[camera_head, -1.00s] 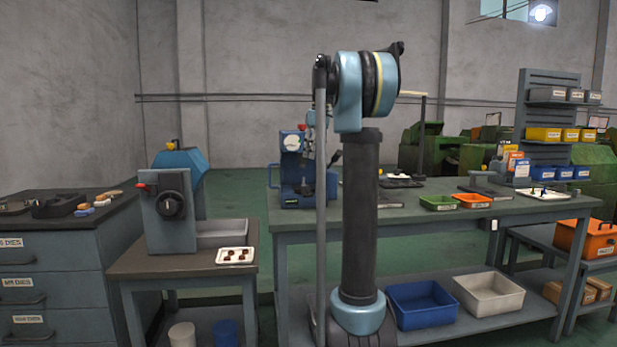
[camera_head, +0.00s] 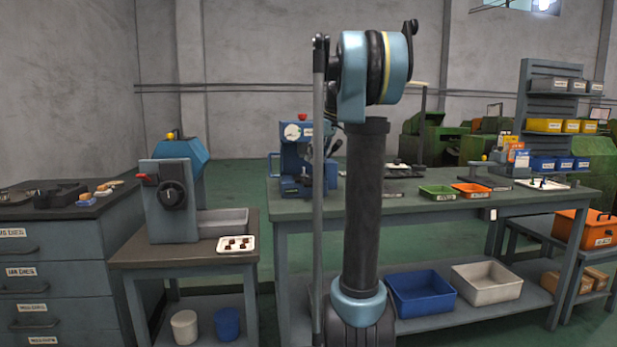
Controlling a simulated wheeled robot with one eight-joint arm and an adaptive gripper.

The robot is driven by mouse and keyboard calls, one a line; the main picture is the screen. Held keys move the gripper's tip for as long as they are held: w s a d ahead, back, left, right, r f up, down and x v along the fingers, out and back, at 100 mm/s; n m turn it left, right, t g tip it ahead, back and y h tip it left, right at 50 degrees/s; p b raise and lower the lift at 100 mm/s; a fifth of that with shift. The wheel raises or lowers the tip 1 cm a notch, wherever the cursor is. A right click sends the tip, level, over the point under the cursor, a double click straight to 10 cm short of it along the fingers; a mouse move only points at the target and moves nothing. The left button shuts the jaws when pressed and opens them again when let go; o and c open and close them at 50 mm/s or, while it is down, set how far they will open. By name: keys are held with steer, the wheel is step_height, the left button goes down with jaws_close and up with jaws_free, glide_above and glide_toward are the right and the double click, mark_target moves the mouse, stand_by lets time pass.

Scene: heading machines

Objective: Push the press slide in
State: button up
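A blue machine (camera_head: 297,160) with a white dial and a red knob on top stands on the left end of the long workbench (camera_head: 420,206). It looks like the press. My arm covers its right side, and I cannot make out its slide or how far in it is. Dark parts show at the press's right edge, partly behind my arm. I cannot tell whether they are my gripper or parts of the machine. Whether the gripper touches anything is hidden.
A grey-and-blue machine (camera_head: 172,205) stands on a smaller table at left, with a white tray (camera_head: 236,251) of small parts. Green (camera_head: 437,196) and orange (camera_head: 471,194) trays lie on the bench right of my arm. Drawers (camera_head: 50,285) fill the far left.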

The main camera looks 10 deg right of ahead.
steer(key=x, duration=0.8)
steer(key=shift+f, duration=0.1)
jaws_close()
